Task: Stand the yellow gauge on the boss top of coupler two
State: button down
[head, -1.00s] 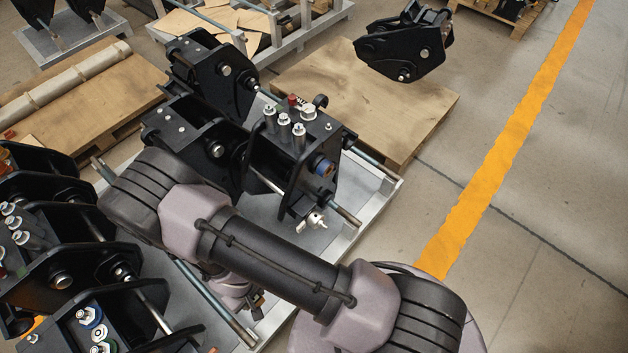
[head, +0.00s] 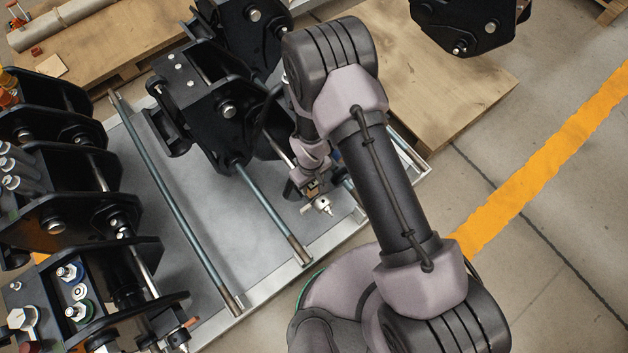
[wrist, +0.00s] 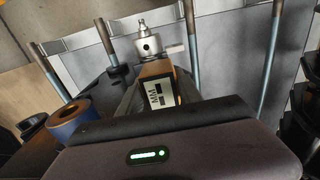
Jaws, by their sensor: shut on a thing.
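My gripper (wrist: 155,105) is shut on the yellow gauge (wrist: 155,70), a small block with a pale display face, seen between the dark fingers in the wrist view. In the head view my gripper (head: 312,184) is low beside the couplers, largely covered by my arm, and the gauge is hard to make out there. A black coupler (head: 205,105) stands on the grey pallet, and the one right of it is mostly hidden behind my arm. Several couplers stand at left, one (head: 100,290) with ringed fittings on top. I cannot tell which is coupler two.
A silver fitting (wrist: 147,45) is just beyond the gauge; it also shows below my gripper in the head view (head: 318,206). A blue-ringed part (wrist: 72,120) is close at left. Long rods (head: 270,215) cross the grey pallet (head: 225,240).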

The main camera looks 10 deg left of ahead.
jog(key=shift+w+a+f, duration=0.15)
jog(key=shift+w, duration=1.1)
jog(key=shift+w+f+b, duration=0.15)
jog(key=shift+f+b, duration=0.1)
jog(key=shift+b, duration=0.1)
jog(key=shift+f+b, duration=0.75)
jog(key=shift+f, duration=0.75)
jog(key=shift+f, duration=0.2)
jog(key=c, duration=0.8)
grip_release()
jog(key=shift+r, duration=0.1)
notch_tip(320, 180, up, 12)
jog(key=p, duration=0.5)
jog(key=shift+r, duration=0.25)
